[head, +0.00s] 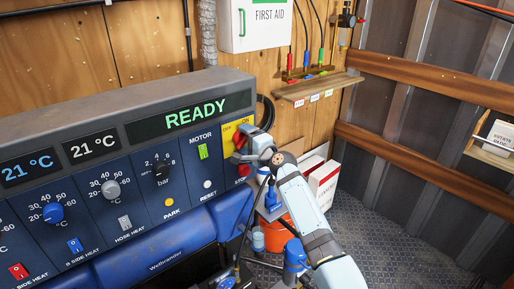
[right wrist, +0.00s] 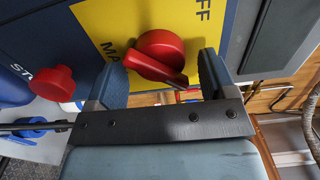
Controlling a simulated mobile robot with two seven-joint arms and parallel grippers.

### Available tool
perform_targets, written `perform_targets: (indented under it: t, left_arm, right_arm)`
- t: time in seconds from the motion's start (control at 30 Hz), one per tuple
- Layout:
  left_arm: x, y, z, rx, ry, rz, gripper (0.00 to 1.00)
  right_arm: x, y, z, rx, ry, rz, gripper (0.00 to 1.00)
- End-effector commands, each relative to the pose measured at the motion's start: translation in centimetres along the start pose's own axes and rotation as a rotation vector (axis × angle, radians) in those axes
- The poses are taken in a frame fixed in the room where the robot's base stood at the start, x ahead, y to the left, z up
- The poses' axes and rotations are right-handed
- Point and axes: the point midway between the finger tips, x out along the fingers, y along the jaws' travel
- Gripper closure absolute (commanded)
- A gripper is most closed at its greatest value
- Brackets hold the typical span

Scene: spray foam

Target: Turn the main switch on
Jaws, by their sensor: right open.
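The main switch is a red rotary knob (right wrist: 158,55) on a yellow plate (right wrist: 100,22) in the right wrist view. Its handle bar slants toward the lower right there. In the head view the yellow plate (head: 229,130) is at the panel's right end, with OFF and ON lettering, and the knob (head: 238,141) is partly hidden by my gripper. My right gripper (right wrist: 160,75) is open, with one finger on each side of the knob's handle. I cannot tell whether either finger touches it. The left gripper is in neither view.
A red stop button (right wrist: 53,83) sits beside the yellow plate. The panel display (head: 188,117) reads READY. A small wooden shelf (head: 318,88) is on the wall behind. Patterned floor (head: 400,240) is clear at right.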

Motion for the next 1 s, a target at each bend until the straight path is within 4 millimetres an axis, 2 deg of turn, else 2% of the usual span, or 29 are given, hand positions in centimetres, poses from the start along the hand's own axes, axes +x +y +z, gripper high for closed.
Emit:
perform_targets:
  t: [0.17, 0.4, 0.6, 0.8, 1.0]
  left_arm:
    - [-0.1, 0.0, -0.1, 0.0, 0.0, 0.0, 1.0]
    - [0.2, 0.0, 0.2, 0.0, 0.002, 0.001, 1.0]
    - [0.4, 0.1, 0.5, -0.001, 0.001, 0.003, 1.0]
    - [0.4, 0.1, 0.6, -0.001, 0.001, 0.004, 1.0]
    - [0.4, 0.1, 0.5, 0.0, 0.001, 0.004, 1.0]
  right_arm:
    - [-2.9, 0.2, -0.1, -0.001, 0.003, 0.0, 0.23]
    - [-8.5, 0.3, -0.1, 0.0, 0.003, 0.002, 0.23]
    - [-11.9, 0.3, -0.2, 0.001, 0.003, 0.002, 0.23]
    - [-13.3, 0.2, -0.1, 0.0, 0.002, 0.002, 0.23]
    - [-13.4, 0.1, -0.2, 0.001, 0.002, 0.002, 0.23]
